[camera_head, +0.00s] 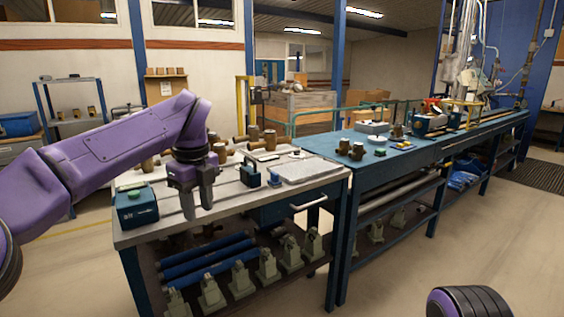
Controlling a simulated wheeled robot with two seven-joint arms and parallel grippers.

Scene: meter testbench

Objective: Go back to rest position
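My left arm (125,140) is purple and reaches in from the left. My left gripper (197,203) points down over the front left part of the near workbench (235,220), just right of a green box-shaped device (136,205). Its two fingers look apart, with nothing seen between them. A purple and black rounded part of my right arm (468,302) shows at the bottom right edge. My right gripper is out of view.
A long blue bench (400,157) with devices runs to the right. The floor (440,255) in front is clear.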

